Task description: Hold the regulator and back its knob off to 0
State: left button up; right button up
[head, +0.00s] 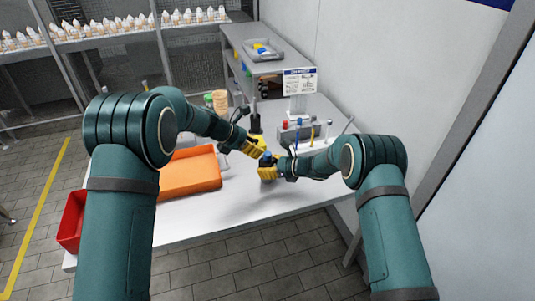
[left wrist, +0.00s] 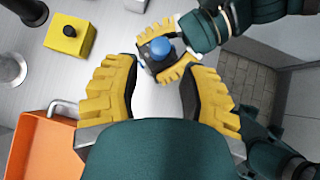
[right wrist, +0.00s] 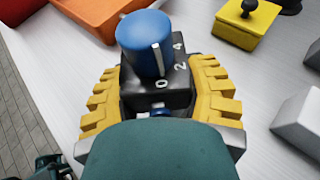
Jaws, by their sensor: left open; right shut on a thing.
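The regulator is a dark block with a blue knob on top. In the right wrist view the regulator (right wrist: 170,88) sits upright between the yellow fingers of my right gripper (right wrist: 158,95), which is shut on it. The blue knob (right wrist: 142,32) has a pale pointer line on the side facing the numbers 0, 2 and 4. Its exact reading is hard to tell. In the left wrist view the blue knob (left wrist: 157,48) is just beyond the fingertips of my left gripper (left wrist: 158,72), which is open and empty. In the head view my left gripper (head: 257,148) is close above the regulator.
An orange tray (head: 190,185) lies left of the grippers on the white table (head: 250,208). A yellow block with a black button (left wrist: 68,38) stands behind. A rack with a sign (head: 300,82) stands at the back right. A red bin (head: 70,222) is at the left.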

aim_at(266, 153)
pick_arm(q)
jog(key=x, duration=0.7)
jog(key=shift+w+d, duration=0.1)
jog(key=shift+d, duration=0.05)
jog(key=shift+o, duration=0.2)
grip_shut()
jog(key=shift+f, duration=0.1)
